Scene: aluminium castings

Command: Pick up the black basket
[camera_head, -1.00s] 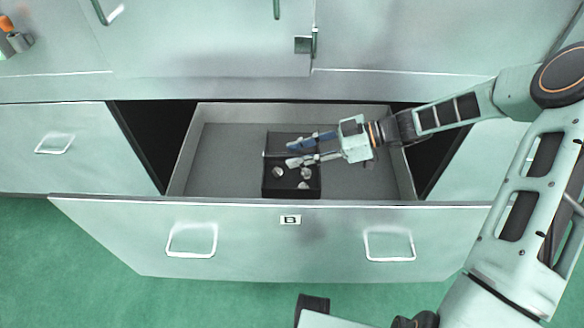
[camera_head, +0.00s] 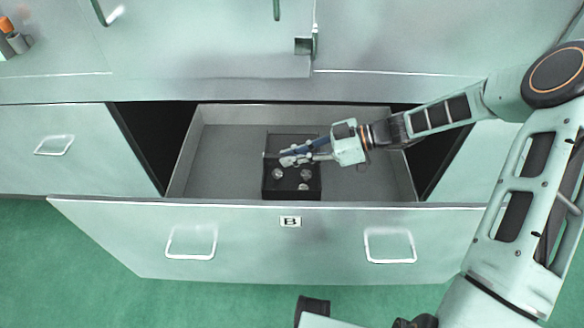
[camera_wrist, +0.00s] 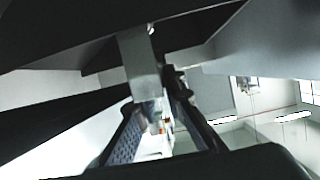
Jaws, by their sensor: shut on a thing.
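The black basket (camera_head: 291,195) sits in the open drawer, near its front wall. Several small silvery castings (camera_head: 278,174) lie on its floor. My gripper (camera_head: 285,155) reaches in from the right, with its fingers over the basket's rear part. It is shut on the basket, but the exact gripped part is hard to make out in the head view. In the wrist view my gripper's fingers (camera_wrist: 157,105) stand on either side of a grey strip (camera_wrist: 140,65), under large dark surfaces. The basket looks level, and no clear gap under it shows.
The grey drawer (camera_head: 225,160) surrounds the basket, with free floor to its left and right. Its front panel (camera_head: 290,250) carries two handles and a label "B". A cabinet face (camera_head: 210,45) rises close behind. Another drawer front (camera_head: 60,150) is at the left.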

